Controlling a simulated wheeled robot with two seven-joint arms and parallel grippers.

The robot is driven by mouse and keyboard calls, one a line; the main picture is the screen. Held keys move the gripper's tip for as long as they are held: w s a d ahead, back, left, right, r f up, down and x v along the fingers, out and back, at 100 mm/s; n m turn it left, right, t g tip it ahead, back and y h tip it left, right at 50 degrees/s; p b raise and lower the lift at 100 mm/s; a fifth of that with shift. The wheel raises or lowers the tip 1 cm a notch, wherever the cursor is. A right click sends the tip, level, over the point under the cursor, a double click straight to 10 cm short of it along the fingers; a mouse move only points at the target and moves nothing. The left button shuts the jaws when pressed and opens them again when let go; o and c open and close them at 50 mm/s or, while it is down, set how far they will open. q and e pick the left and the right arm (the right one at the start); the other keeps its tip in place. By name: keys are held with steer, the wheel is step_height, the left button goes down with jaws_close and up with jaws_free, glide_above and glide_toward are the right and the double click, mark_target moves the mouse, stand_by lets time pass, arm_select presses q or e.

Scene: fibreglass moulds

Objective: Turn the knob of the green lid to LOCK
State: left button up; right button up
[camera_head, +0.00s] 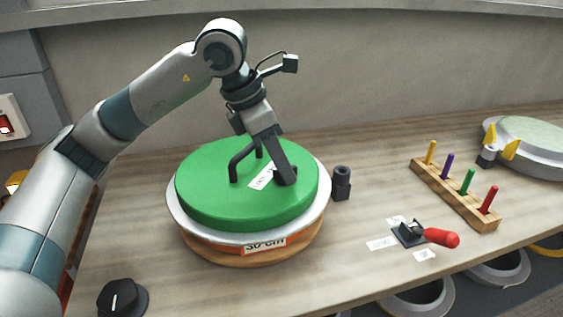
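The green lid (215,200) lies on a round mould with a grey rim and a wooden base marked "30 cm" (265,245). A dark bent handle (238,162) stands on the lid, with a white label (262,179) beside it; its lettering is partly covered and too small to read. My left gripper (284,176) reaches down to the right part of the lid, its dark fingertips at or just above the surface. The lid's knob is not clearly visible there; the fingers may hide it. I cannot tell whether they are closed on it. My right gripper is not in view.
A black dial (122,297) sits at the front left. A dark cylindrical piece (341,183) stands right of the mould. A red-handled toggle clamp (425,235), a wooden rack (455,195) of coloured pegs and another round mould (535,150) with a yellow-winged part are farther right.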

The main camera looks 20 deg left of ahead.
arm_select(q)
steer(key=shift+r, duration=0.1)
steer(key=v, duration=1.7)
steer(key=shift+a, duration=0.1)
stand_by(0.3)
